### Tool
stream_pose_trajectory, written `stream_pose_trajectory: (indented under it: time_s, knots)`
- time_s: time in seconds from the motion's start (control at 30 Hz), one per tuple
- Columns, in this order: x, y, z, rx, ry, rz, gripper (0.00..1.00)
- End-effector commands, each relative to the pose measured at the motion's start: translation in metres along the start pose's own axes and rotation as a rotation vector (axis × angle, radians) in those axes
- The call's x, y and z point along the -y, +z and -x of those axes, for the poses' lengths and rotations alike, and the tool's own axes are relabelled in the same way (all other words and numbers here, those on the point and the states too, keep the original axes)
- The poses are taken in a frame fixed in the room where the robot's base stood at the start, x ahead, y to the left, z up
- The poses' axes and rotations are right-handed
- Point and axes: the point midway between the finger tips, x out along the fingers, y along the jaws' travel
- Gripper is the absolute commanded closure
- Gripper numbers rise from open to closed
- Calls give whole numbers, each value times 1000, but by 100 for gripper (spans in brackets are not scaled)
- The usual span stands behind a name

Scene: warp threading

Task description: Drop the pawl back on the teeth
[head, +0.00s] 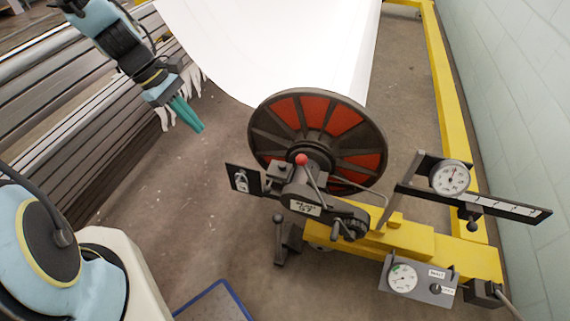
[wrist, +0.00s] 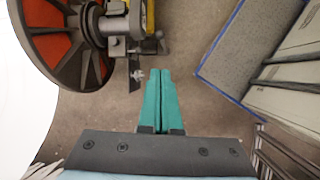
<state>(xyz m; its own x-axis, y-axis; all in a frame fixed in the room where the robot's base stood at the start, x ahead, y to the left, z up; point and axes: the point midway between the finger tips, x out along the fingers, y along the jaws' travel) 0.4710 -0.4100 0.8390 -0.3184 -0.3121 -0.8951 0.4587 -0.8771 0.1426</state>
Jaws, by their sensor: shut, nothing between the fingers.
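My gripper (head: 198,126) has teal fingers pressed together with nothing between them. It hangs in the air to the left of the large black and red wheel (head: 290,103), well apart from it. In the wrist view the shut fingers (wrist: 157,74) point toward the grey mechanism (wrist: 115,26) beside the wheel. In the head view this mechanism has a lever with a red knob (head: 302,159) and a dark toothed part (head: 348,221) at its lower right. A small dark handle (head: 337,236) sits by the toothed part. I cannot clearly make out the pawl or whether it touches the teeth.
A round dial (head: 450,177) and arm stand right. A blue-edged mat (head: 215,303) lies below. Floor between is clear.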

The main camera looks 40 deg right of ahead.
Motion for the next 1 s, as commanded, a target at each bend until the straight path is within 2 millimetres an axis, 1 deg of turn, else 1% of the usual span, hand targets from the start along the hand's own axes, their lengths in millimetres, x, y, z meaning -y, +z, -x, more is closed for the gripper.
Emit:
stream_pose_trajectory:
  time_s: [0.03, 0.1, 0.2, 0.3, 0.4, 0.5, 0.83, 0.93, 1.0]
  knots:
    - [-11, 2, -29, 52, 7, 42, 100]
    - [-28, 12, -52, 116, 17, 107, 100]
    - [-46, 24, -77, 195, 24, 185, 100]
    - [-59, 34, -92, 249, 27, 241, 100]
    - [-67, 39, -99, 282, 29, 275, 100]
    - [-69, 42, -102, 294, 28, 288, 100]
    - [-69, 43, -102, 294, 28, 288, 100]
    - [-70, 45, -107, 295, 27, 287, 100]
    - [-70, 47, -115, 296, 26, 287, 100]
